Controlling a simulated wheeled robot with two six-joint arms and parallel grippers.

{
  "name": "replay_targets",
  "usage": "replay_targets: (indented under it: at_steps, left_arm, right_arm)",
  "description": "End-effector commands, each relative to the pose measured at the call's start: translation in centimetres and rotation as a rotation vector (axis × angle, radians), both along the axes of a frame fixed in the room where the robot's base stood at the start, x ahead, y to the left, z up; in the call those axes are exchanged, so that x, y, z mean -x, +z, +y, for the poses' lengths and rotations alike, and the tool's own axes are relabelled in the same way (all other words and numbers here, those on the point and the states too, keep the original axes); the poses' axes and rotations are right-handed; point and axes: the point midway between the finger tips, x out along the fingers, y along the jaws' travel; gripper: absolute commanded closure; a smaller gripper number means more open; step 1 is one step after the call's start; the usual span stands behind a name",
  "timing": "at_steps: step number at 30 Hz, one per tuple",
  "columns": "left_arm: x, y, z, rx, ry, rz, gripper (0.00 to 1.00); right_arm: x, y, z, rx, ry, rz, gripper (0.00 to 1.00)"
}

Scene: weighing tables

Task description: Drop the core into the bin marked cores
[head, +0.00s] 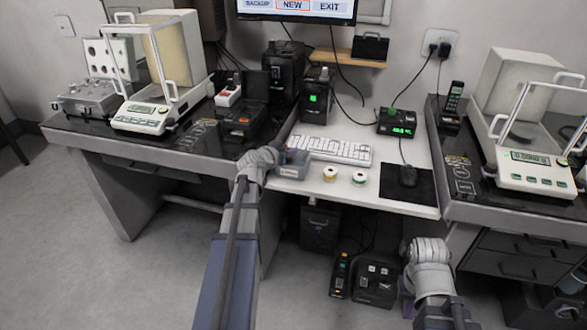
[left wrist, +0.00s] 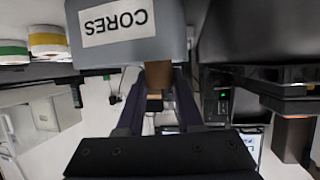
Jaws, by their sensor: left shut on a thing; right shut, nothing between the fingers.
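The grey bin marked CORES (head: 291,168) stands on the white desk, left of the two small rolls. In the left wrist view the bin (left wrist: 170,40) fills the top, its label upside down. In the left wrist view my left gripper (left wrist: 158,92) is shut on a brown core (left wrist: 158,74), which shows between the fingers, close against the bin in the picture. Whether it touches the bin I cannot tell. The bin's inside is hidden. My right gripper (head: 430,250) is shut and empty, low in front of the desk.
Two small rolls, one yellow-rimmed (head: 330,174) and one green-rimmed (head: 360,177), stand right of the bin. A keyboard (head: 340,150) lies behind it. A mouse (head: 407,176) lies on a black mat. Balances stand on the left (head: 143,118) and right (head: 535,172) tables.

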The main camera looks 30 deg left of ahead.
Motion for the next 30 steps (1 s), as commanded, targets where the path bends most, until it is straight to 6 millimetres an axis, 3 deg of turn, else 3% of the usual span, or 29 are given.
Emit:
replay_targets:
  at_steps: [1, 10, 20, 30]
  left_arm:
    - [0.0, 0.0, 0.0, 0.0, 0.0, 0.0, 0.62]
    - [0.0, 0.0, 0.0, 0.0, 0.0, 0.0, 0.3]
    - [0.3, 0.2, 0.0, 0.0, 0.0, 0.0, 0.3]
    - [4.2, 2.0, -0.3, 0.001, 0.002, 0.0, 0.3]
  right_arm:
    - [0.0, 0.0, 0.0, 0.0, 0.0, 0.0, 1.0]
    - [0.0, 0.0, 0.0, 0.0, 0.0, 0.0, 1.0]
    - [0.0, 0.2, 0.0, 0.0, 0.0, 0.0, 1.0]
    - [0.0, 2.0, 0.0, 0.0, 0.0, 0.0, 1.0]
